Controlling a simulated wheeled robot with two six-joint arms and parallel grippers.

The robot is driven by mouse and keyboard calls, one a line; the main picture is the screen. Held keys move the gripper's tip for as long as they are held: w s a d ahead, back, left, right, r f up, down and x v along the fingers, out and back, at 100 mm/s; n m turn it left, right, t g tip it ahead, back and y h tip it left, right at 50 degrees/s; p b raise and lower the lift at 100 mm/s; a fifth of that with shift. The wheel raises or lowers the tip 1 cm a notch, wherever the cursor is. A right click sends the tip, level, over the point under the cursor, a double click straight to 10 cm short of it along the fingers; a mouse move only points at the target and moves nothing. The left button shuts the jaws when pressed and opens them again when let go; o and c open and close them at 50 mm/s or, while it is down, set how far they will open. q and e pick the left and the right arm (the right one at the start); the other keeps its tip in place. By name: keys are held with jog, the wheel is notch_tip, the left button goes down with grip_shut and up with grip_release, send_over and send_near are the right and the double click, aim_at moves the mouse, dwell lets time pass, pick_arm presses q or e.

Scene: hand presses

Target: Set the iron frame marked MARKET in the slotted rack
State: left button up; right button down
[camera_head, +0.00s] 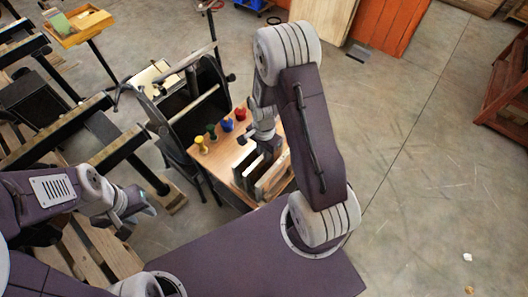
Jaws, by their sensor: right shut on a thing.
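A small wooden table (223,162) stands in the middle of the view. Flat upright pieces (272,178) stand side by side at its front right; this looks like the slotted rack with dark and pale plates. My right gripper (266,147) reaches down from above and is shut on a dark upright piece (248,166), probably the iron frame. No MARKET lettering is readable. The arm hides part of the rack, and I cannot tell whether the held piece is seated in a slot. My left gripper (133,215) is off to the left, away from the table; its opening is unclear.
Yellow, green, blue and red knobbed objects (226,125) line the table's back left edge. A black hand press (185,95) stands behind it. Long dark rails (60,130) and wooden pallet slats (100,245) lie left. The concrete floor at right is open.

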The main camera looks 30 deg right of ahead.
jog(key=shift+f, duration=0.15)
jog(key=shift+f+b, duration=0.35)
jog(key=shift+f, duration=0.2)
dwell(0.6)
jog(key=shift+s+f, duration=0.1)
jog(key=shift+s, duration=0.05)
dwell(0.4)
jog(key=c, duration=1.6)
grip_release()
jog(key=shift+o, duration=1.4)
jog(key=shift+w, duration=0.2)
jog(key=shift+o, duration=0.4)
jog(key=shift+r+p, duration=1.85)
jog(key=shift+r, duration=0.4)
